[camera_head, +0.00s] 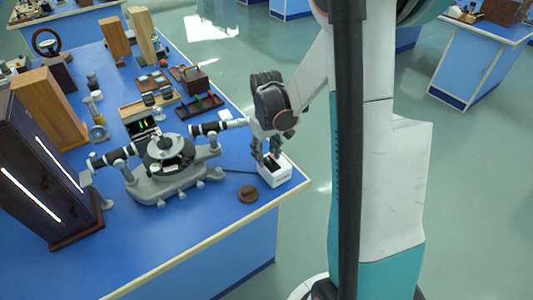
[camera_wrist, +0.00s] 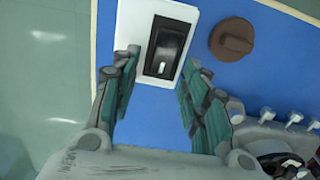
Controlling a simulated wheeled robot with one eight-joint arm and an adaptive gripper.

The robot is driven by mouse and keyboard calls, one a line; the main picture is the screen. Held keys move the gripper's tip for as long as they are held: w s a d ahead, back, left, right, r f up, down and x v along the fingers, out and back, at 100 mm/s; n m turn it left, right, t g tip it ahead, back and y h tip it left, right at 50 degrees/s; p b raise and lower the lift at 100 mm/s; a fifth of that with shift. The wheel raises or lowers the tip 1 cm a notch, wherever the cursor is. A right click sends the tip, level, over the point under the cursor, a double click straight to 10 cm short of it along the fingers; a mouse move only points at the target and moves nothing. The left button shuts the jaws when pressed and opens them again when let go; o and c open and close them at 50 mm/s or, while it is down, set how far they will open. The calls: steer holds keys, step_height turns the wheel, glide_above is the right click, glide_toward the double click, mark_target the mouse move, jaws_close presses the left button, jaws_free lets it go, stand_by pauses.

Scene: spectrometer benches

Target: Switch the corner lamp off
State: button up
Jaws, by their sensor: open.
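A white switch box (camera_head: 275,172) with a black rocker switch (camera_wrist: 165,53) sits at the near right corner of the blue bench. The rocker has a small white mark toward its lower end in the wrist view. My gripper (camera_head: 268,153) is over the box, fingers pointing down. A dark cable runs from the box toward the spectrometer (camera_head: 165,165). I cannot tell which thing is the corner lamp.
A brown disc (camera_head: 248,194) lies close to the box; it also shows in the wrist view (camera_wrist: 232,39). A dark cabinet (camera_head: 45,165) with lit strips stands at the left. Wooden blocks and small instruments fill the bench's back.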

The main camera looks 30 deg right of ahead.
mark_target(272, 162)
jaws_close()
steer(key=shift+s+r+t+b, duration=0.15)
steer(key=shift+s+t+b, duration=0.1)
steer(key=shift+t, duration=0.6)
steer(key=shift+s+r+t+b, duration=0.1)
steer(key=shift+s+t, duration=0.15)
steer(key=shift+t, duration=0.6)
jaws_free()
steer(key=shift+v, duration=3.75)
